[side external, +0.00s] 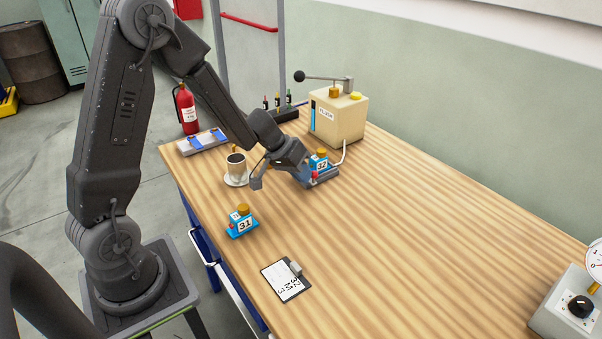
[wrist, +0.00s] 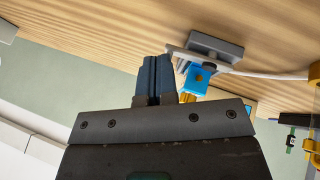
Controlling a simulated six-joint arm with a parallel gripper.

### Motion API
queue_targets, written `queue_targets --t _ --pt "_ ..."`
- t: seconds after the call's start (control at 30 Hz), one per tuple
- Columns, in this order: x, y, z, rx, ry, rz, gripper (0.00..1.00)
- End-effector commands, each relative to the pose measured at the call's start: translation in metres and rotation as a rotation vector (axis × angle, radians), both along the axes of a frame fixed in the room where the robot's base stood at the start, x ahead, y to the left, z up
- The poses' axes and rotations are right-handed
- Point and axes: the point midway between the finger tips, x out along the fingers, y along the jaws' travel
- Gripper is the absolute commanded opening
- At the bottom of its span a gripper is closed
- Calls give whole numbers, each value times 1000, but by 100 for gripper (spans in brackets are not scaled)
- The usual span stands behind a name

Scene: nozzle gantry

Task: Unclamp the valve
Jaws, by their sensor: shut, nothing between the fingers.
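A blue valve marked 32 (side external: 319,163), with an orange-brown top, sits in a grey clamp fixture (side external: 325,181) on the wooden bench. In the wrist view the blue valve (wrist: 198,74) and the grey fixture (wrist: 216,46) are just right of my fingers. My gripper (side external: 307,178) is at the left side of the fixture, close to a small red part (side external: 314,176). In the wrist view my gripper (wrist: 154,62) has its two dark blue fingers together with nothing between them. Whether the fingers touch the fixture cannot be told. The clamp's own state is partly hidden.
A second blue valve marked 31 (side external: 242,223) stands nearer, beyond a clipboard (side external: 287,279). A cup on a saucer (side external: 236,166) is left of my gripper. A beige box with a lever (side external: 338,117) stands behind, its hose running to the fixture.

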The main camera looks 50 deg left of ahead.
Motion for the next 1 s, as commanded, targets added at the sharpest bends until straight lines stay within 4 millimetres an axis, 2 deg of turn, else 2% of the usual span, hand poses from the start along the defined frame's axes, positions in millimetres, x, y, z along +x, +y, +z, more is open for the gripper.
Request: queue_targets --t 0.03,0.47,1.0 --pt "5 -5 1 -1 -9 -23 0" --pt "3 -7 4 -2 -10 -25 0" --pt "-42 -23 73 -1 -8 -7 0"
